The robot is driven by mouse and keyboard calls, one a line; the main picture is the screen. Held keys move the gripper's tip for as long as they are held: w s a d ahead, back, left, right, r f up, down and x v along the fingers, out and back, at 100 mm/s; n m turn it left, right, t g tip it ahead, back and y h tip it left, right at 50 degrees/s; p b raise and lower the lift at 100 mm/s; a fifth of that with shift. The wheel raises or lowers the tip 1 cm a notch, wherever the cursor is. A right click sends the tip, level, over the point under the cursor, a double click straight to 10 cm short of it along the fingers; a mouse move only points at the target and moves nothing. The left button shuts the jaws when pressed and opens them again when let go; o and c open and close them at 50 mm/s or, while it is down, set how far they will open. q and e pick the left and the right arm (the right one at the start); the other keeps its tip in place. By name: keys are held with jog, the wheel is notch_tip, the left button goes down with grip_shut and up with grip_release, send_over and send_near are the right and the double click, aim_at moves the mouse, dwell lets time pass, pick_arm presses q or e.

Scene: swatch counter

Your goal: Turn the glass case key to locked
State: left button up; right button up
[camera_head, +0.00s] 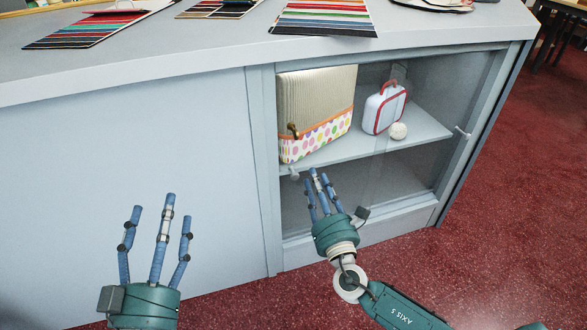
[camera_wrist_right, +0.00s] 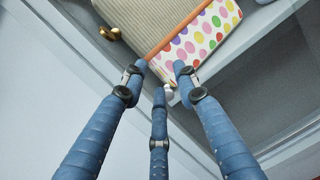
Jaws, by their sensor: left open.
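The glass case (camera_head: 405,165) is a cabinet with a glass front under the counter. A small brass piece that looks like the key (camera_head: 293,130) sits at the left side of the glass; it also shows in the right wrist view (camera_wrist_right: 110,33). Its turn position is too small to tell. A small silver knob (camera_head: 294,174) sits below it. My right gripper (camera_head: 318,178) is open and empty, its fingertips just right of the knob and below the brass piece. My left gripper (camera_head: 153,212) is open and empty in front of the plain left panel.
Inside the case, a striped box with dotted trim (camera_head: 318,100), a small white case with red edging (camera_head: 384,108) and a pale ball (camera_head: 398,131) stand on a shelf. Colour swatch cards (camera_head: 325,17) lie on the counter top (camera_head: 215,45). Red floor (camera_head: 510,220) is free at right.

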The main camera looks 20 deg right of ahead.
aim_at(294, 132)
jog(key=s+a+r+n+t+y+b, duration=0.1)
jog(key=a+r+n+t+y+b, duration=0.1)
jog(key=a+r+n+t+b, duration=0.3)
jog(key=w+r, duration=0.1)
jog(key=w, duration=0.1)
jog(key=w+d+r+g+p, duration=0.1)
jog(key=w+r, duration=0.1)
jog(key=w, duration=0.1)
jog(key=w+r+m+g+p, duration=0.1)
jog(key=w, duration=0.2)
jog(key=shift+w+d+r, duration=0.15)
jog(key=shift+d+r, duration=0.05)
jog(key=shift+r, duration=0.15)
pick_arm(q)
jog(key=s+r+t+h, duration=0.1)
jog(key=s+r+t, duration=0.2)
jog(key=s+r, duration=0.2)
notch_tip(294, 132, up, 3)
jog(key=shift+a+r+t, duration=0.1)
jog(key=shift+a+t, duration=0.2)
jog(key=shift+a, duration=0.05)
pick_arm(e)
jog(key=shift+w+r, duration=0.15)
jog(key=shift+w, duration=0.3)
grip_shut()
